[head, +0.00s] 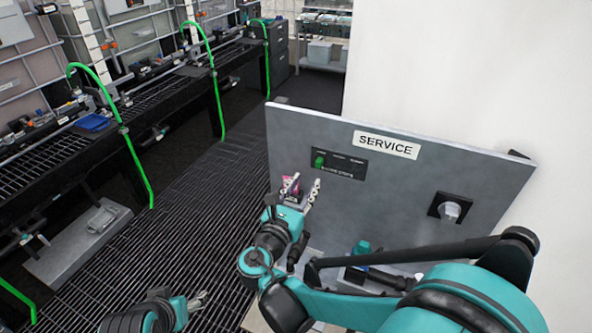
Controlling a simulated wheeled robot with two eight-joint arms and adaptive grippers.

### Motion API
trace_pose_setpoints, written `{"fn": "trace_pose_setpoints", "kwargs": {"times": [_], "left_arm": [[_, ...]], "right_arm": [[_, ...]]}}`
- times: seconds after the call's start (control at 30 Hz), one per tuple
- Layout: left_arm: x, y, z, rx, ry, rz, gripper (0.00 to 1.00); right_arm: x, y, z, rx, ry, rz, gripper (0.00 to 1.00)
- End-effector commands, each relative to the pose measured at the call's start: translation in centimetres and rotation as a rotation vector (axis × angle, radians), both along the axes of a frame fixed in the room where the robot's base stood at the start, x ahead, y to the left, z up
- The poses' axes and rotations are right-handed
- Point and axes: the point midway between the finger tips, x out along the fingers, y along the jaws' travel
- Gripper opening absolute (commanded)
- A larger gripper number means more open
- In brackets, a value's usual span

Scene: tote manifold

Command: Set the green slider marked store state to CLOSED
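The green slider (319,160) sits at the left end of a black slot plate (340,164) on the grey service panel (400,180). Small lettering on the plate is too small to read. My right gripper (304,181) is just below and left of the slider, in front of the panel. Its two pale fingers are spread and point up toward the plate, apart from the slider in the picture. A small pink-red item (291,189) shows behind the fingers. My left gripper (199,301) is low at the bottom, away from the panel; its finger gap is unclear.
A white SERVICE label (387,145) and a round grey knob (450,210) are on the panel. A teal-topped fitting (361,247) is below it, partly behind my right arm. Black racks with green hoses (217,95) line the left. Dark grated floor lies between.

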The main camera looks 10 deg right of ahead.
Motion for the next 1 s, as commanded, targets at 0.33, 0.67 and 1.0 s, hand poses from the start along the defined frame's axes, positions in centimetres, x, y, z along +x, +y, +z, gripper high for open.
{"fn": "trace_pose_setpoints", "kwargs": {"times": [0.33,0.67,1.0], "left_arm": [[0.0,0.0,-0.5,0.000,0.000,0.000,0.68],[0.0,0.0,-0.7,0.000,0.000,0.000,0.68],[0.0,0.0,-0.7,0.000,0.000,0.000,0.68]], "right_arm": [[4.3,-3.1,-0.1,-0.005,0.001,-0.005,0.36],[6.3,-4.3,0.0,-0.003,0.001,-0.001,0.36],[6.2,-4.3,0.0,-0.003,0.001,-0.001,0.00]]}}
